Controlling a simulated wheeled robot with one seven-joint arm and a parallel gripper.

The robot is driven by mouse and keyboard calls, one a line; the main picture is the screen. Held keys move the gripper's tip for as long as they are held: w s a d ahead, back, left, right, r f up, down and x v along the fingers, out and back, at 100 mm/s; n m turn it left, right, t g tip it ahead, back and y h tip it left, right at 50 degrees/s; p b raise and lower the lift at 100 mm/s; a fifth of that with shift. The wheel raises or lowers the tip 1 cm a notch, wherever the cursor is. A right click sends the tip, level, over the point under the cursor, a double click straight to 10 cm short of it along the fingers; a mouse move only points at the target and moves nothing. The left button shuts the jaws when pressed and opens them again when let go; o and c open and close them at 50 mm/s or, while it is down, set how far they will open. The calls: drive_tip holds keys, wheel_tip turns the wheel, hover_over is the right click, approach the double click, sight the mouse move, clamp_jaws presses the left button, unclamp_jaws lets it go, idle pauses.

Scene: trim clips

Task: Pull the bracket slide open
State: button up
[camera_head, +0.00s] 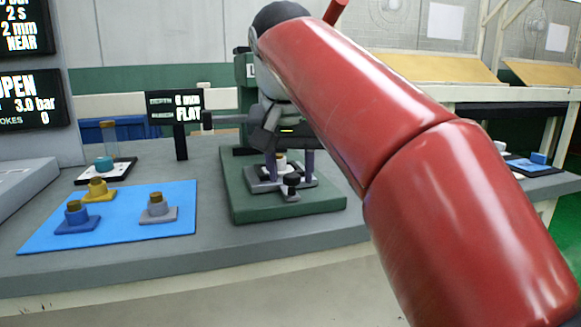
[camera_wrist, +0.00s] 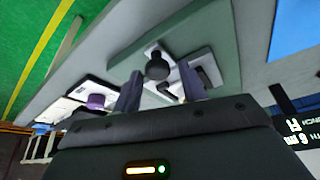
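The bracket slide (camera_head: 265,185) is a light grey carriage low on the green press base (camera_head: 285,212), with a black knob (camera_head: 291,181) at its front. In the wrist view the knob (camera_wrist: 157,66) appears between and just beyond my two fingertips. My gripper (camera_head: 290,172) points down over the slide with its fingers apart, one on each side of the knob's line. It also shows open in the wrist view (camera_wrist: 160,82), with nothing clasped. I cannot tell whether the fingers touch the slide. My gripper and arm hide much of the press.
A blue mat (camera_head: 110,220) at the left holds blue, yellow and grey clip pieces. A small sign (camera_head: 175,105) reading "6 mm FLAT" stands left of the press. In the wrist view, a white plate with a purple piece (camera_wrist: 95,101) lies beside the base. Bench in front is clear.

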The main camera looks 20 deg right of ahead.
drive_tip(key=shift+o, duration=0.3)
drive_tip(key=p+v, duration=0.2)
drive_tip(key=v, duration=0.5)
drive_tip(key=shift+r, duration=0.35)
drive_tip(key=shift+s, duration=0.2)
